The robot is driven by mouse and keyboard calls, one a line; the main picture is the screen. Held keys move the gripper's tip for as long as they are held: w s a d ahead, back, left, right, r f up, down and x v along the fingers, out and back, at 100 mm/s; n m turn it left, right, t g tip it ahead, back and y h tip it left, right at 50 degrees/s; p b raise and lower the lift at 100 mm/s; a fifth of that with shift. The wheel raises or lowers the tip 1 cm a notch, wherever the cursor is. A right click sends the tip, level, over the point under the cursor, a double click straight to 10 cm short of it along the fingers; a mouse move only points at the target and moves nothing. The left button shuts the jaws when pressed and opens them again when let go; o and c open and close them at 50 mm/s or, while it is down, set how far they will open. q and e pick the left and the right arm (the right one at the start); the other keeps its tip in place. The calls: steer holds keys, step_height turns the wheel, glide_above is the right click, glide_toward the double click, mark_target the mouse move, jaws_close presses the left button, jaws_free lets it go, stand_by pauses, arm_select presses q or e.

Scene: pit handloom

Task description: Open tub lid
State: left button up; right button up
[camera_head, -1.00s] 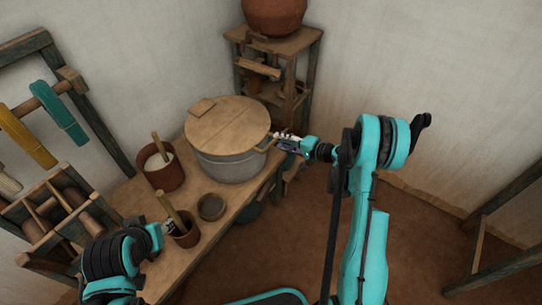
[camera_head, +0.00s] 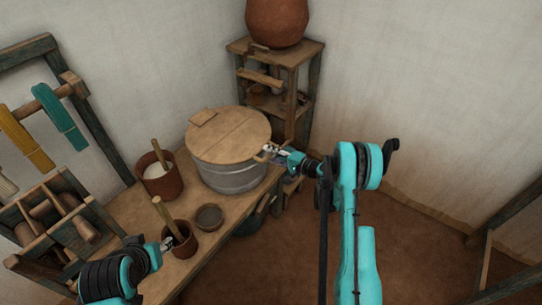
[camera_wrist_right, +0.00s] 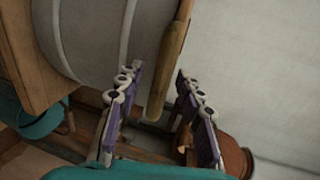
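The grey metal tub (camera_head: 232,178) stands on the bench with its round wooden lid (camera_head: 232,138) on top. The lid has a small wooden block (camera_head: 203,117) at its far left edge. My right gripper (camera_head: 268,152) is at the tub's right side, by the lid's rim. In the right wrist view, its two fingers (camera_wrist_right: 155,85) are apart, with a wooden edge piece (camera_wrist_right: 172,60) reaching between them; I see no clear grip. My left gripper (camera_head: 168,243) is low at the left, beside a brown pot with a stick (camera_head: 182,240); its finger opening is unclear.
A pot of white stuff (camera_head: 160,178) and a small dark bowl (camera_head: 209,217) share the bench (camera_head: 215,240). A shelf stand (camera_head: 285,52) with a large clay pot (camera_head: 277,20) stands behind the tub. A wooden rack (camera_head: 60,225) is at the left. Open floor lies at the right.

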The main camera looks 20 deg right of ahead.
jaws_close()
steer(key=shift+r, duration=0.1)
